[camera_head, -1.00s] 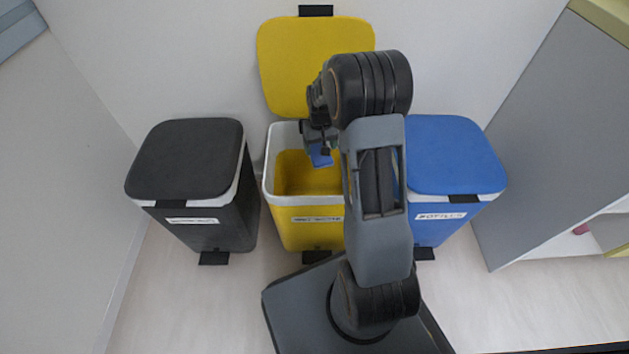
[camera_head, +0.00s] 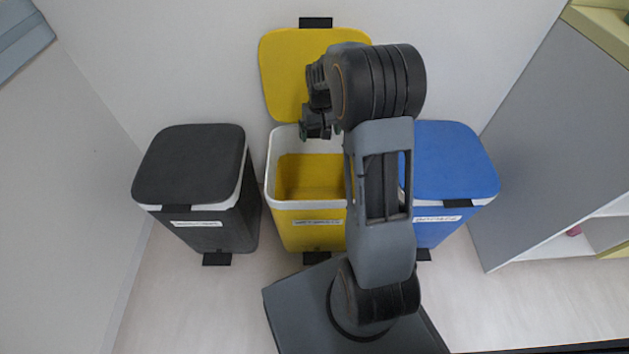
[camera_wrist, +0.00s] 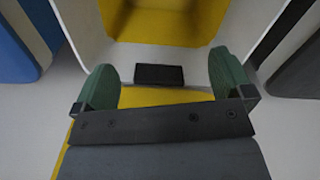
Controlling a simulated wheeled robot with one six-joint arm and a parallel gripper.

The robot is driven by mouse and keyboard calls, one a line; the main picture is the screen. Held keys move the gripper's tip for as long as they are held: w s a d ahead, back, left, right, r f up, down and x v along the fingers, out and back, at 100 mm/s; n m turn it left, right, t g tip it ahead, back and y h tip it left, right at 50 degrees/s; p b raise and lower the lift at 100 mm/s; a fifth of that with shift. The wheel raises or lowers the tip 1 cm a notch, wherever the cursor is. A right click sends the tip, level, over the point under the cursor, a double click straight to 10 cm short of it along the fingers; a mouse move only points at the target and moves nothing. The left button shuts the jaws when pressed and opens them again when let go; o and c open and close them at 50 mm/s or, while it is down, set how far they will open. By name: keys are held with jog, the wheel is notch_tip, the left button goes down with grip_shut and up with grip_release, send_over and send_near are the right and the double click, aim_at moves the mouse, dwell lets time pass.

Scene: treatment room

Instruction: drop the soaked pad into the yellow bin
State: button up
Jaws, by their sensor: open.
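The yellow bin (camera_head: 305,236) stands in the middle with its yellow lid (camera_head: 283,75) raised against the wall. Its white rim and part of its yellow inside show. The soaked pad is not visible in either view now. My gripper (camera_head: 320,132) is over the back part of the bin's opening, in front of the raised lid. In the wrist view my gripper (camera_wrist: 163,72) has its two green fingers wide apart with nothing between them. The bin's yellow inside (camera_wrist: 160,27) shows at the top of that view; only part of the inside is seen.
A dark grey bin (camera_head: 215,228) with its lid shut stands to the left. A blue bin (camera_head: 450,165) with its lid shut stands to the right, partly behind my arm. A grey cabinet (camera_head: 550,130) is at the right. Pale floor is free at the left front.

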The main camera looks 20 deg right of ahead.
jog(key=shift+r+p, duration=0.7)
jog(key=shift+r, duration=1.8)
jog(key=s+a+r+t+p, duration=0.1)
jog(key=s+a+r+p, duration=0.2)
jog(key=s+r+p, duration=0.4)
jog(key=s+a+r+n+t+p, duration=0.1)
jog(key=s+a+r+p, duration=0.3)
jog(key=r+p, duration=0.9)
jog(key=s+a+r+t+p, duration=0.1)
jog(key=s+a+r+p, duration=0.2)
jog(key=s+r+p, duration=0.6)
notch_tip(320, 180, up, 10)
jog(key=shift+s+a+r+n+t+p, duration=0.1)
jog(key=shift+s+a+n+t+p, duration=0.25)
jog(key=shift+p, duration=0.6)
